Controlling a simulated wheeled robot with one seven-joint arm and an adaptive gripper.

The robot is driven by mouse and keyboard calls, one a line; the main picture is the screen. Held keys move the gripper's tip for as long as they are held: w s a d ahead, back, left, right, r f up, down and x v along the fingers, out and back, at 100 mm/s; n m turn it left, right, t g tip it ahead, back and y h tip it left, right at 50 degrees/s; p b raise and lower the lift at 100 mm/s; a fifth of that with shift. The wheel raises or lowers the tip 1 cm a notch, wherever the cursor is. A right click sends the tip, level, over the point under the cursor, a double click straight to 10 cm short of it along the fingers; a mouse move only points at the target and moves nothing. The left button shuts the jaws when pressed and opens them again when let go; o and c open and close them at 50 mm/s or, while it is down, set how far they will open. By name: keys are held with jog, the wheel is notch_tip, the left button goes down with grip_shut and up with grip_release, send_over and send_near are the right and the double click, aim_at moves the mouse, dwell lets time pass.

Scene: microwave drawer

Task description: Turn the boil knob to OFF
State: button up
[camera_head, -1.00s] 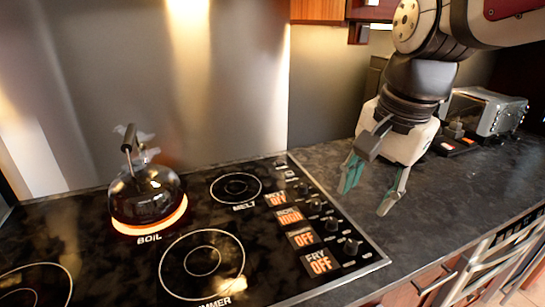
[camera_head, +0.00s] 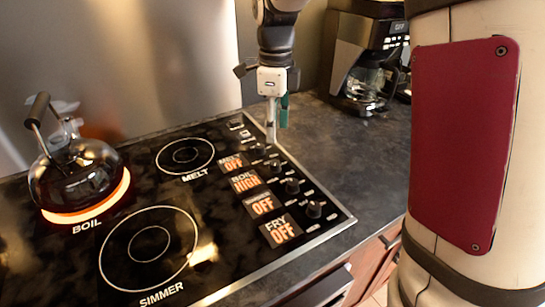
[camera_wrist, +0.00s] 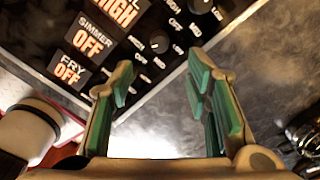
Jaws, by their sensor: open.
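The boil knob (camera_head: 275,165) is a small dark knob on the black cooktop, second from the back in the knob row. The boil display (camera_head: 244,182) beside it reads HIGH, and the boil burner ring (camera_head: 88,203) glows orange under a kettle (camera_head: 75,178). My gripper (camera_head: 277,125) points down over the back end of the knob row, its fingers apart and empty. In the wrist view my gripper (camera_wrist: 162,80) is spread wide, and what seems to be the boil knob (camera_wrist: 160,40) shows between and beyond the fingertips. Contact cannot be made out.
The melt knob (camera_head: 259,148), simmer knob (camera_head: 292,186) and fry knob (camera_head: 314,209) stand close in the same row. A coffee maker (camera_head: 365,65) is at the back right. The dark counter (camera_head: 345,155) right of the cooktop is clear.

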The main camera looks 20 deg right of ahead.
aim_at(275, 162)
notch_tip(275, 162, down, 10)
jog(key=shift+f+b, duration=0.1)
jog(key=shift+b, duration=0.3)
grip_shut()
